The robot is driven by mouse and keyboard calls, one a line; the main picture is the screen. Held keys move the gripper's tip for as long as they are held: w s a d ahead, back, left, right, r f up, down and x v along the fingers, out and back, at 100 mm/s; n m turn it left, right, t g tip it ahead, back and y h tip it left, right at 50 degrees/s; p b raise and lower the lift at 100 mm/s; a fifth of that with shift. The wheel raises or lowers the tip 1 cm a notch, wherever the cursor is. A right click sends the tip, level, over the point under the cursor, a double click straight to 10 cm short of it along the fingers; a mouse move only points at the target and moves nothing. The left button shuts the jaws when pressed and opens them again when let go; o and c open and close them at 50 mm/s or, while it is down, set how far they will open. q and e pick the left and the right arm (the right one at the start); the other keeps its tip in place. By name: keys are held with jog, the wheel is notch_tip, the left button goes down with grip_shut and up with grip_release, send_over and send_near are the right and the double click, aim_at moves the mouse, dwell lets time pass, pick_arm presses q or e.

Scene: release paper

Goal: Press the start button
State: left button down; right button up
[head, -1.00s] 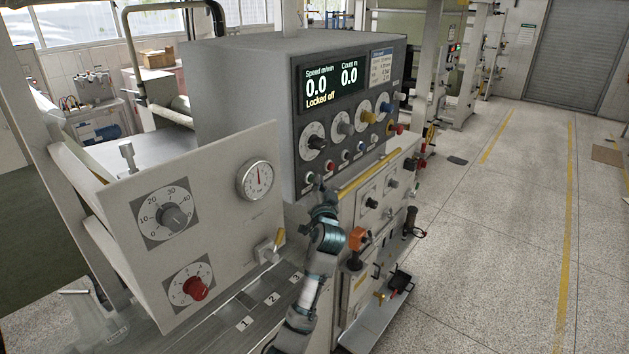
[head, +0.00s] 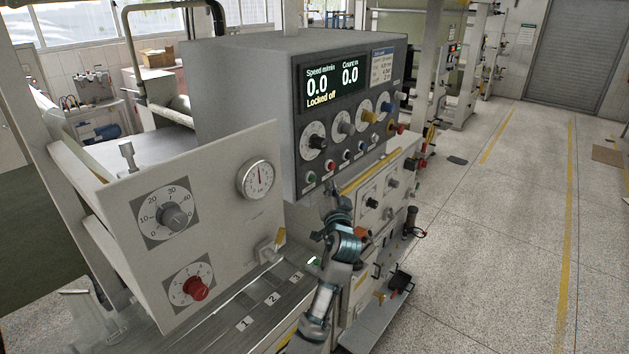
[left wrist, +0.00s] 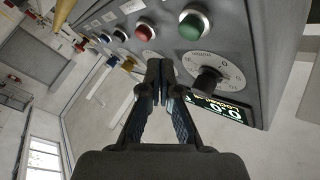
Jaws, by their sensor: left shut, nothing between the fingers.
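The green start button (head: 311,177) is at the lower left of the grey control panel (head: 292,150). It also shows in the left wrist view (left wrist: 193,25), large and close at the top. A red button (head: 332,167) sits beside it. The display (head: 332,82) reads "Locked off", with speed and count at 0.0. My right gripper is not in view.
A black dial (head: 317,141) stands out above the green button. A yellow bar (head: 368,171) runs under the panel's right part. A gauge (head: 255,180) and a red knob (head: 195,288) are on the left box.

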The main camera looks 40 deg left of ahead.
pick_arm(q)
jog(key=shift+s+d, duration=0.1)
jog(key=shift+d, duration=1.25)
jog(key=shift+a, duration=0.15)
